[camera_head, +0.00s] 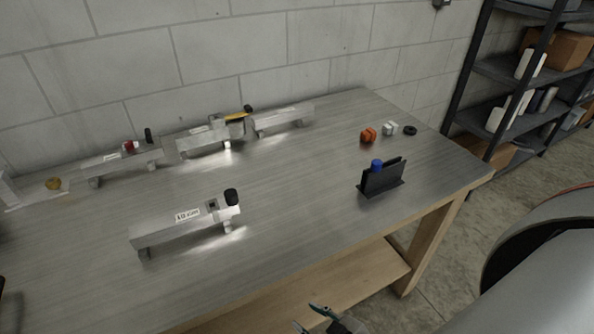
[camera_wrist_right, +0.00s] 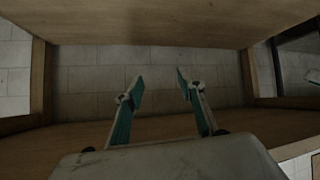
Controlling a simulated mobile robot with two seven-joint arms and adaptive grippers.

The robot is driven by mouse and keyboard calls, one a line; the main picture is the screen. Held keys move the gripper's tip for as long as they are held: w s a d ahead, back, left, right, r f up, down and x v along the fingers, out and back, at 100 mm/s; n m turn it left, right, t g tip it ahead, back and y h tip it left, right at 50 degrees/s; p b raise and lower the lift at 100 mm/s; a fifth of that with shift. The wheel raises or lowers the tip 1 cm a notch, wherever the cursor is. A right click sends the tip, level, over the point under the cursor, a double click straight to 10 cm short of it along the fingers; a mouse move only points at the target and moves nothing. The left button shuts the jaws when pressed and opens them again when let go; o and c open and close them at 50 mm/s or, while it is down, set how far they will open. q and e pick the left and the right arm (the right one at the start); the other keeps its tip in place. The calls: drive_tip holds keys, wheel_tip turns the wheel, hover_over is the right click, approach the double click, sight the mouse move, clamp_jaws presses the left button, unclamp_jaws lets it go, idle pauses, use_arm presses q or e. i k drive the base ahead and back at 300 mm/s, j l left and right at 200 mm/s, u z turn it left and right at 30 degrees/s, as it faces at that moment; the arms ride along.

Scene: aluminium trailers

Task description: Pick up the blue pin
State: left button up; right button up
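The blue pin (camera_head: 377,163) shows as a small blue top sticking up from a black holder (camera_head: 382,178) on the right part of the metal table. Its lower part is hidden by the holder. My right gripper (camera_head: 326,314) is at the bottom of the head view, in front of the table and well apart from the pin. In the right wrist view the gripper (camera_wrist_right: 160,84) has its two teal fingers spread, with nothing between them. That view looks under the tabletop, and the pin is not in it. My left gripper is not clearly visible in the head view.
An aluminium trailer (camera_head: 184,224) with a black knob stands front left on the table (camera_head: 290,195). Several more trailers line the back. An orange piece (camera_head: 368,135), a white piece (camera_head: 390,128) and a black ring (camera_head: 410,131) lie behind the holder. A lower wooden shelf (camera_head: 345,279) lies beneath.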

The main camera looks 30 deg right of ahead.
sight(376, 165)
drive_tip(key=k+l+u, duration=0.15)
drive_tip(key=l, duration=0.35)
drive_tip(key=k+l+u, duration=0.15)
drive_tip(key=l, duration=0.3)
drive_tip(key=k+l+u, duration=0.2)
drive_tip(key=l, duration=0.25)
drive_tip(key=k+l+u, duration=0.15)
drive_tip(key=l, duration=0.3)
drive_tip(key=k+l+u, duration=0.15)
drive_tip(key=k+l, duration=0.2)
